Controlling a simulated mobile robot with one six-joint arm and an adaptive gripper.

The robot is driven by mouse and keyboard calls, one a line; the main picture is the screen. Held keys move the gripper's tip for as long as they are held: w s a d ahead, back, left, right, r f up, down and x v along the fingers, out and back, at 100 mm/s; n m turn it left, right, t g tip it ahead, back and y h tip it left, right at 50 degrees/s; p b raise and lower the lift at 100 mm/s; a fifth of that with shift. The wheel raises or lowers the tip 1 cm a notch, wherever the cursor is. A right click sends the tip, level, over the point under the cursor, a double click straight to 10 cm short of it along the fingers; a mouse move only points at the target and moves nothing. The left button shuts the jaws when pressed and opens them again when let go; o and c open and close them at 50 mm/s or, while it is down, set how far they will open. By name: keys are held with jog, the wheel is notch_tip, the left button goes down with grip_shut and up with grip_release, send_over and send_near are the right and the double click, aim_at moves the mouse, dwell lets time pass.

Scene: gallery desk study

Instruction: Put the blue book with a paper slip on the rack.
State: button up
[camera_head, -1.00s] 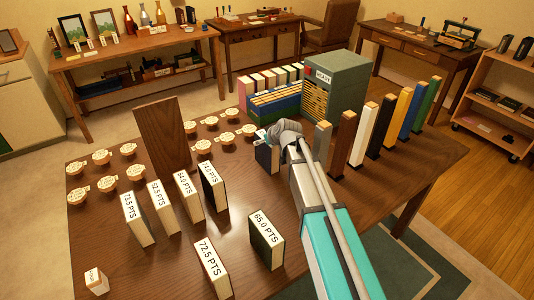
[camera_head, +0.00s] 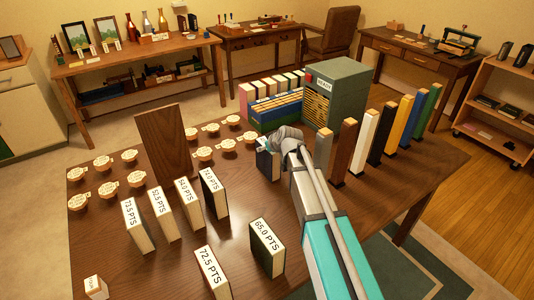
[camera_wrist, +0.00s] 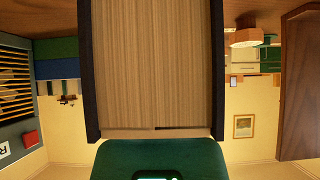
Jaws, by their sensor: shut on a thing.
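My gripper (camera_head: 272,145) is shut on a dark blue book (camera_head: 264,164), upright at the middle of the desk. The wrist view shows its page block (camera_wrist: 155,70) between dark covers, filling the middle of the picture. I cannot make out a paper slip for certain. Behind the gripper, a row of pastel-spined books (camera_head: 270,88) stands behind a low blue and yellow slotted block (camera_head: 277,110), beside a grey-green cabinet (camera_head: 345,87). I cannot tell which of these is the rack. The gripper hides part of the book.
Books labelled with points (camera_head: 267,248) stand at the front. Round tokens (camera_head: 105,180) and an upright brown board (camera_head: 170,143) are on the left.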

jog(key=shift+r, duration=0.15)
notch_tip(320, 180, up, 3)
jog(key=p, duration=0.3)
jog(key=s+r+p, duration=0.1)
jog(key=r+p, duration=0.1)
jog(key=s+r+p, duration=0.2)
jog(key=s+d+r+p, duration=0.1)
jog(key=s+r+p, duration=0.1)
jog(key=shift+s+d+r+p, duration=0.1)
jog(key=shift+r+p, duration=0.15)
jog(key=shift+p, duration=0.15)
jog(key=s+d+r+p, duration=0.2)
jog(key=s+r+p, duration=0.1)
jog(key=s, duration=0.5)
jog(key=shift+s, duration=0.2)
jog(key=shift+r, duration=0.1)
jog(key=shift+s, duration=0.15)
